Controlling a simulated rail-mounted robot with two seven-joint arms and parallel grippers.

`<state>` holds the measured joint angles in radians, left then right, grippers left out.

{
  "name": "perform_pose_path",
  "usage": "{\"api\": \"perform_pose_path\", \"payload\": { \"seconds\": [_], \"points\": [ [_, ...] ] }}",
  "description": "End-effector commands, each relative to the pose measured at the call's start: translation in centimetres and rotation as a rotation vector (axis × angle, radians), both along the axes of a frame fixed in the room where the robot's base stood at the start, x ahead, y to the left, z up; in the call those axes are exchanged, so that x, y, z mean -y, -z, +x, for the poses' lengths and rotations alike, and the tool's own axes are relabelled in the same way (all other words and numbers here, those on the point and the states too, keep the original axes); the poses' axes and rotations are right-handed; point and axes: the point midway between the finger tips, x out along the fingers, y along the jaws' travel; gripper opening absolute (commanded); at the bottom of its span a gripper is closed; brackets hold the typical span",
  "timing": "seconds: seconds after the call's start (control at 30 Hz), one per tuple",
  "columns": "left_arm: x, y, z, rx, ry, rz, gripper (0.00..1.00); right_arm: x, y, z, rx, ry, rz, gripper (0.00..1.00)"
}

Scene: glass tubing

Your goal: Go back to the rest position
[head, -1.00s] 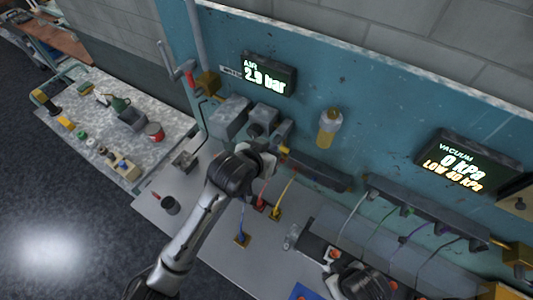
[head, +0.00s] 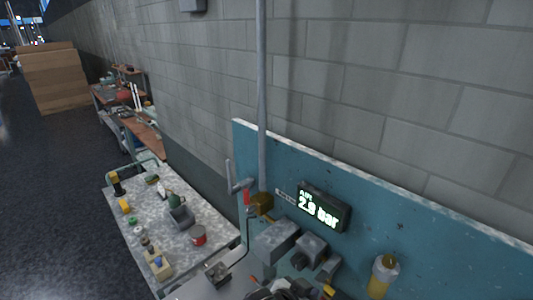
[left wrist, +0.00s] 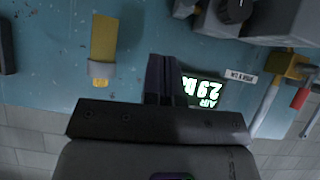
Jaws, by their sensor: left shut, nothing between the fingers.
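My left gripper shows in the left wrist view (left wrist: 161,80), with its dark fingers together and nothing between them. It points at the teal panel (left wrist: 50,60), in front of the air display (left wrist: 205,90), which reads 2.9 bar and appears upside down there. In the head view only a dark part of my left arm shows at the bottom edge, below the grey valve blocks; its fingertips cannot be made out. My right gripper is in neither view.
The air display (head: 320,207) and a yellow filter bowl (head: 382,275) are on the teal panel (head: 430,245). A grey pipe (head: 262,100) rises by a red-handled valve. A side table (head: 215,222) with several small items stands left. Cardboard boxes (head: 55,78) stand far back; dark floor lies left.

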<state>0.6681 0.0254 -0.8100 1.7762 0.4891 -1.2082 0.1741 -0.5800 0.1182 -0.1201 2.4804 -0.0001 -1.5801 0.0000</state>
Motion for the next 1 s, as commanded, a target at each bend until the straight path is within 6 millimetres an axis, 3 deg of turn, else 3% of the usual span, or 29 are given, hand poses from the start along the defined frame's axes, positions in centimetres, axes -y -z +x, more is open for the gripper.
{"api": "perform_pose_path", "payload": {
  "seconds": [0.1,0.27,0.4,0.5,0.63,0.77,1.0],
  "points": [
    [-1.2,0.1,-0.1,0.051,0.0,0.116,0.0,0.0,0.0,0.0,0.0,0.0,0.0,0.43],
    [-4.4,-4.9,-0.1,0.196,-0.066,0.17,0.0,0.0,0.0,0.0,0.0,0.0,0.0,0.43],
    [-8.1,-8.5,0.1,0.275,-0.157,0.165,0.0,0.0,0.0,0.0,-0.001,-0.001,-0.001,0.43],
    [-11.8,-9.2,-0.5,0.285,-0.245,0.153,0.0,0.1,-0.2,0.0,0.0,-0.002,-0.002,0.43],
    [-16.4,-8.1,-1.7,0.254,-0.358,0.141,0.0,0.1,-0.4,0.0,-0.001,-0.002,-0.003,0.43],
    [-20.8,-5.6,-3.6,0.192,-0.464,0.14,0.0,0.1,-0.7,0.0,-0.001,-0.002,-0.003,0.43],
    [-28.7,2.0,-10.2,0.001,-0.651,0.183,0.0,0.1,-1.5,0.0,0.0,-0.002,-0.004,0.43]
  ]
}}
